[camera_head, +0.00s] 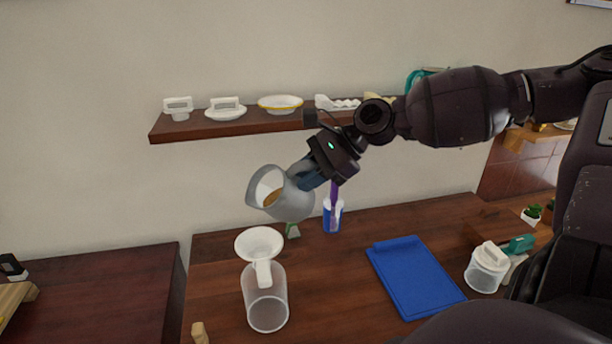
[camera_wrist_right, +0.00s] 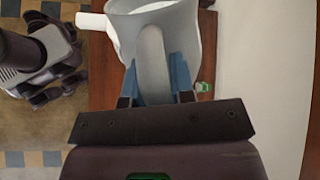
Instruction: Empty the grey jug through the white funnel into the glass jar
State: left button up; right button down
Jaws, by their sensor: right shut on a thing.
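The grey jug (camera_head: 289,201) is in the air above the table, tilted to the left, with brownish contents showing in its mouth. My right gripper (camera_head: 308,177) is shut on the jug's handle side. In the right wrist view the jug (camera_wrist_right: 182,45) sits between the gripper's blue fingers (camera_wrist_right: 165,80). The white funnel (camera_head: 259,243) stands in the mouth of the clear glass jar (camera_head: 266,309), below and slightly left of the jug. Its wide rim is apart from the jug. In the wrist view, part of the funnel (camera_wrist_right: 92,21) shows beyond the jug. My left gripper is not in view.
A blue board (camera_head: 414,278) lies right of the jar. A blue-and-white cup (camera_head: 333,216) with a purple item stands behind. A wall shelf (camera_head: 225,127) holds several white dishes behind my arm.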

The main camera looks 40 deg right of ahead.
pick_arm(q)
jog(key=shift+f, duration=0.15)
pick_arm(e)
jog(key=shift+a+h, duration=0.15)
jog(key=shift+h, duration=0.15)
jog(key=shift+a+f+n+h+b, duration=0.1)
jog(key=shift+a+n+h+b, duration=0.15)
jog(key=shift+h+b, duration=0.3)
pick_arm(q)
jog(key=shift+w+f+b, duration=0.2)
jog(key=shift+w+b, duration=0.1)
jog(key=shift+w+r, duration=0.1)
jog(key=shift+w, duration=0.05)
pick_arm(e)
jog(key=shift+h, duration=0.25)
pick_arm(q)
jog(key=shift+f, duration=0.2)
pick_arm(e)
jog(key=shift+a, duration=0.1)
jog(key=shift+a+f+n+h+b, duration=0.1)
jog(key=shift+n+h+b, duration=0.2)
jog(key=shift+b, duration=0.15)
jog(key=shift+a+f+h+b, duration=0.1)
jog(key=shift+a+h+b, duration=0.25)
jog(key=shift+h+b, duration=0.25)
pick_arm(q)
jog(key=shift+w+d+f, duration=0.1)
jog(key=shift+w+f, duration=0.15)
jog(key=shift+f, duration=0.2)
